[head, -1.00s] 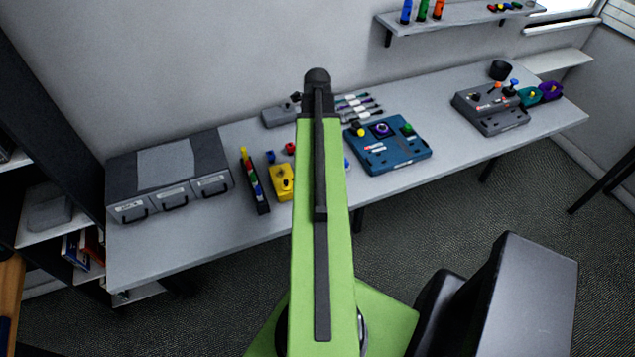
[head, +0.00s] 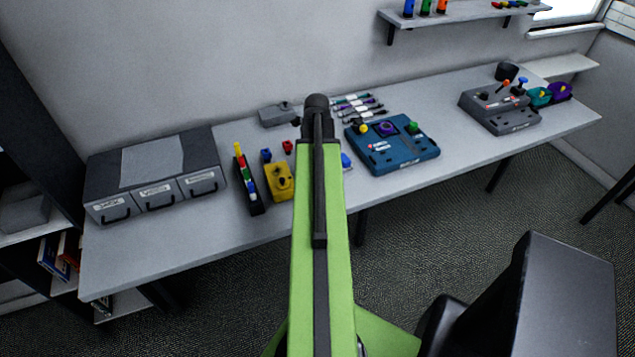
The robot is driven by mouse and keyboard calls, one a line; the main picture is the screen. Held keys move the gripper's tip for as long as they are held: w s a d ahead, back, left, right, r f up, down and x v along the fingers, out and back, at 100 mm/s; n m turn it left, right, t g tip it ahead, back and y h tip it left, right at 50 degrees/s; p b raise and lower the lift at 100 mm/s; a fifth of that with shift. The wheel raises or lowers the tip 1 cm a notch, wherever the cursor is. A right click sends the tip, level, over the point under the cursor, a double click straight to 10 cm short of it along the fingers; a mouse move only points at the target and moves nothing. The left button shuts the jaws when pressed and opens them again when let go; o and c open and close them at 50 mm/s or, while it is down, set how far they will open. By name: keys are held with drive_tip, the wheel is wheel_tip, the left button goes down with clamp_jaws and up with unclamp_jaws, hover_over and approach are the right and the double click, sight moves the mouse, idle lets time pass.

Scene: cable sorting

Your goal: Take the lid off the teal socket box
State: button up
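A small teal box (head: 539,97) sits at the far right end of the table, beside a purple one (head: 559,92). Its lid is too small to make out clearly. A larger blue-teal box (head: 407,161) lies near the middle of the table, with yellow, purple and green knobs on top. I cannot tell for sure which is the socket box; the small one looks more purely teal. My green arm rises in the middle of the view, well left of the small teal box. My gripper is hidden from view.
A grey drawer unit (head: 160,178), a black holder (head: 249,190) and a yellow box (head: 279,181) stand on the left. A grey box with joysticks (head: 499,108) stands just left of the small teal box. A shelf (head: 455,18) hangs above the table. A dark chair is in the right foreground.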

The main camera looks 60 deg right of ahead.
clamp_jaws()
drive_tip(key=shift+r, duration=0.1)
idle(0.3)
